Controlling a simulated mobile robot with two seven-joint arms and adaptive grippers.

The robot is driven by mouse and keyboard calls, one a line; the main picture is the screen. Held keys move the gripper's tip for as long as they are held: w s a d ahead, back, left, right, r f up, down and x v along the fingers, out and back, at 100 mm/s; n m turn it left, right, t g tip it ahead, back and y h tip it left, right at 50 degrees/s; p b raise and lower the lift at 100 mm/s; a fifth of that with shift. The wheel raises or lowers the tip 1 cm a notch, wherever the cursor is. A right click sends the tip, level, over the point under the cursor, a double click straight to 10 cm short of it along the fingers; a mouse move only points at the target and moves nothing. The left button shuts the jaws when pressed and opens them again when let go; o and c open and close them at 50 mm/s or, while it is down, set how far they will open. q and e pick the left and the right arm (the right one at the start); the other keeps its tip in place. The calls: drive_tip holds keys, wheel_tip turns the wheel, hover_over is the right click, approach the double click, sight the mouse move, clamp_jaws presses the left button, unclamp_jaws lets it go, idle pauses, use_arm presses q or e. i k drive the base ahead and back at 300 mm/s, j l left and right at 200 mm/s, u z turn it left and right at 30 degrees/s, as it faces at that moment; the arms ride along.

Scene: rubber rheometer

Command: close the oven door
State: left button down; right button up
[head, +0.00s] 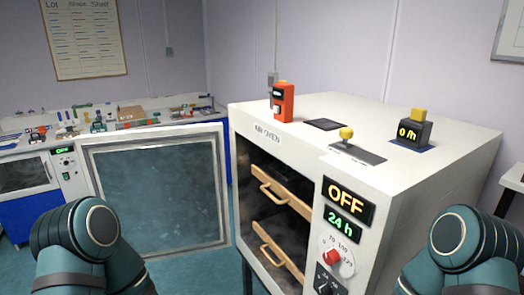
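The air oven (419,189) is a large white box at the right, its front angled to the left. Its door (155,190), a white frame around a dark glass pane, stands wide open to the left of the oven. Inside the dark opening are two shelves or drawers with wooden fronts and handles, an upper one (277,190) and a lower one (276,250). The oven's panel reads OFF (348,201) and 24 h. My two teal arms show at the bottom left and bottom right corners. Both grippers are out of view.
On the oven top stand an orange device (283,102), a yellow-knobbed lever (346,134) and a dark timer box (411,131) reading 0 h. A bench (137,114) with small items runs along the back left wall, with another small oven (27,176) at far left.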

sight(166, 188)
drive_tip(key=j+z, duration=0.4)
drive_tip(key=j, duration=0.2)
drive_tip(key=j+z, duration=0.4)
drive_tip(key=j, duration=0.25)
drive_tip(key=j+z, duration=0.1)
drive_tip(key=j, duration=0.35)
drive_tip(key=i+j, duration=0.1)
drive_tip(key=j, duration=1.35)
drive_tip(key=k+j, duration=0.1)
drive_tip(key=j, duration=0.85)
drive_tip(key=j+z, duration=0.15)
drive_tip(key=j, duration=0.35)
drive_tip(key=k+j+z, duration=0.15)
drive_tip(key=j, duration=0.3)
drive_tip(key=j+z, duration=0.7)
drive_tip(key=j, duration=0.15)
drive_tip(key=j+z, duration=0.3)
drive_tip(key=j, duration=0.15)
drive_tip(key=j+z, duration=0.35)
drive_tip(key=i+j, duration=0.05)
drive_tip(key=j, duration=0.05)
